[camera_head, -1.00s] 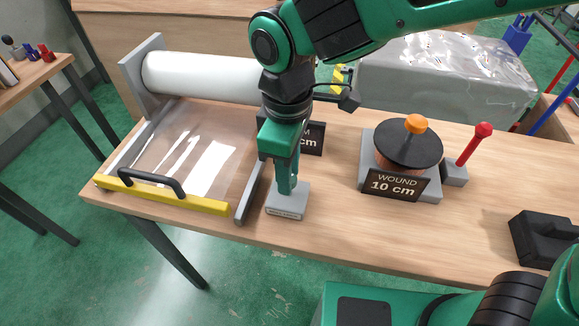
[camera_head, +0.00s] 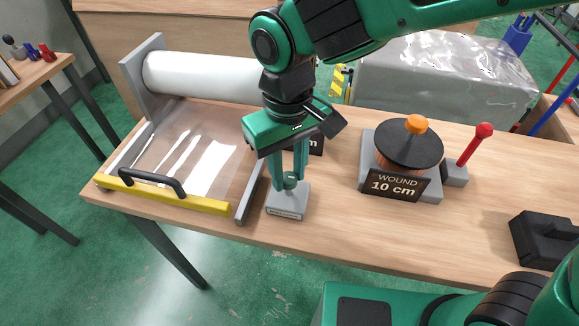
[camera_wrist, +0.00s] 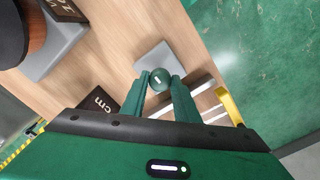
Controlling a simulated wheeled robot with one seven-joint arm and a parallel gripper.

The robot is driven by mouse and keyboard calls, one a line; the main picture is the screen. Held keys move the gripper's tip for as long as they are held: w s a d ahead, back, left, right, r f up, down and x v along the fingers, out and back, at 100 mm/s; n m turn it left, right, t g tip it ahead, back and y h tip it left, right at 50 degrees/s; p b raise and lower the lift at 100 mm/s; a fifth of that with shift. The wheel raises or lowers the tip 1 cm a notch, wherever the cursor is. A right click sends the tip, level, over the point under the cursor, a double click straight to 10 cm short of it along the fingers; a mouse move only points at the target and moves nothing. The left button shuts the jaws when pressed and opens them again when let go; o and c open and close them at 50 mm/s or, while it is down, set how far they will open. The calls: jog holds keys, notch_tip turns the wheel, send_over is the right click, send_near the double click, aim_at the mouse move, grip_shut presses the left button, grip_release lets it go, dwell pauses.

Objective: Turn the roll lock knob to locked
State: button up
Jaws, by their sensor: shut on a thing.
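The roll lock knob (camera_wrist: 159,79) is a small round green knob with a white mark on top. It sits on a small grey block (camera_head: 287,205) with a label on its front face, at the table's front edge. In the head view my gripper (camera_head: 289,181) points down over this block, with its fingers at the knob. In the wrist view my gripper (camera_wrist: 160,84) is shut on the knob, one finger on each side. The label's text is too small to read.
Left of the block is the film roll (camera_head: 205,77) with a clear sheet and a yellow bar (camera_head: 165,196) with a black handle. To the right stand the wound spool (camera_head: 408,145), a red-knobbed lever (camera_head: 475,143) and a black box (camera_head: 543,238).

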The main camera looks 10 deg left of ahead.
aim_at(289, 176)
jog(key=shift+w, duration=0.25)
jog(key=o, duration=1.1)
jog(key=shift+s, duration=0.1)
jog(key=shift+c, duration=0.2)
notch_tip(289, 176, up, 11)
jog(key=shift+f, duration=0.15)
